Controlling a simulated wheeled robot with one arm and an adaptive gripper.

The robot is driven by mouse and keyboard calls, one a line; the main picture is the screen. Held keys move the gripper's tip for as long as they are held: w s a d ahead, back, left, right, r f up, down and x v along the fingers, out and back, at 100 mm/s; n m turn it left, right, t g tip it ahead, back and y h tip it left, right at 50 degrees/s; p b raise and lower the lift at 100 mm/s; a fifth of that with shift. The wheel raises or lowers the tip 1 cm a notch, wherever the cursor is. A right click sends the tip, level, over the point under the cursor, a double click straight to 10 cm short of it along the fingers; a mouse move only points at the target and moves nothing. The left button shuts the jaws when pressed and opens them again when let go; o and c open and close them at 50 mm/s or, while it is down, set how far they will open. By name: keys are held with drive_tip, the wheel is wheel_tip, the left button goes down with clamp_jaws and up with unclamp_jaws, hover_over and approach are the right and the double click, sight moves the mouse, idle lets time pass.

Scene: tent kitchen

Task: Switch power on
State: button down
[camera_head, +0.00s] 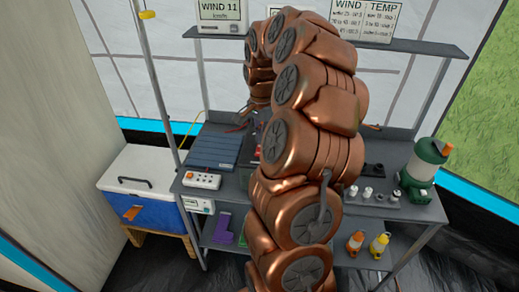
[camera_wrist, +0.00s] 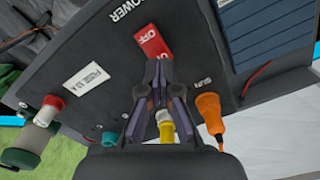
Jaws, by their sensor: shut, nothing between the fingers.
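In the wrist view, the red power switch (camera_wrist: 151,42) sits on a dark panel (camera_wrist: 100,55), beside a white label reading POWER (camera_wrist: 124,10). The word OFF shows on the switch's red face. My gripper (camera_wrist: 162,66) is shut and empty, with its fingertips at the lower edge of the switch in the picture. I cannot tell whether they touch it. In the head view, my copper-coloured arm covers most of the panel area, and the switch cannot be made out.
An orange plug (camera_wrist: 209,105) and a yellow connector (camera_wrist: 166,132) sit close beside and behind my fingers. A red-capped connector (camera_wrist: 50,107) stands at the left. A blue ribbed panel (camera_head: 213,152), a power strip (camera_head: 202,180) and a green lantern (camera_head: 424,165) stand on the bench.

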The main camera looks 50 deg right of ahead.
drive_tip(key=shift+f+b, duration=0.9)
drive_tip(key=shift+f, duration=0.35)
idle(1.3)
drive_tip(key=shift+r, duration=3.55)
